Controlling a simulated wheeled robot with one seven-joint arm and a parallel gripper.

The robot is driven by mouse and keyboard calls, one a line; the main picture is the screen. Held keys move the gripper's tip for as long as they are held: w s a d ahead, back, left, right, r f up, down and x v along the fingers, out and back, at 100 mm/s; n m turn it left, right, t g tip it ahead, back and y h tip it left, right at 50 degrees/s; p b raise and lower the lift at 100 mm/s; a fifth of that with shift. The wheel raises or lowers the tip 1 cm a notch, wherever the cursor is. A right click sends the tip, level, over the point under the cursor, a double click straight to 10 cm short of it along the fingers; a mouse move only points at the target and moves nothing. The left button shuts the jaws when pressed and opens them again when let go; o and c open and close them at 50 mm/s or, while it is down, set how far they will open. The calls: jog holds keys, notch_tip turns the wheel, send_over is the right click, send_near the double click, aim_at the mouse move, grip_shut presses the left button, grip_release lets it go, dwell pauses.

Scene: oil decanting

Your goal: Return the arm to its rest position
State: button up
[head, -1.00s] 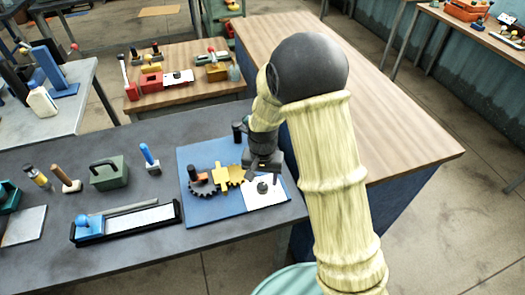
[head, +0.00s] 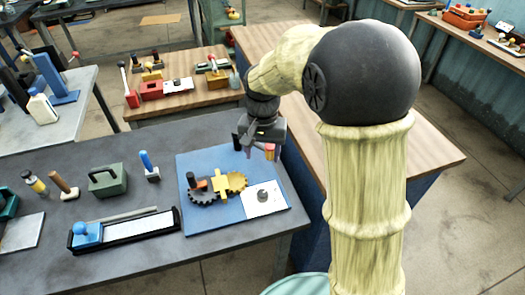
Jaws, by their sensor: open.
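My gripper (head: 258,150) hangs at the end of my arm, above the far right corner of the blue mat (head: 237,160). It is open, and I see nothing held in it. Part of it is seen edge-on against the mat and the table edge. My arm's large dark joint and pale sleeves fill the right middle of the view and hide part of the wooden table.
On the mat are dark and yellow gears (head: 236,182) and a white plate (head: 265,198). The grey bench (head: 130,218) also holds a green box (head: 107,179), a blue-handled tool (head: 149,168) and a long tray (head: 140,221). The wooden tabletop (head: 440,150) is bare.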

dwell(0.3)
jog(key=s+d+f+n+t, duration=0.2)
jog(key=s+d+f, duration=0.1)
jog(key=s+d, duration=0.9)
jog(key=shift+s+d+f+t, duration=0.2)
jog(key=shift+s+d+t, duration=0.15)
jog(key=shift+d, duration=0.5)
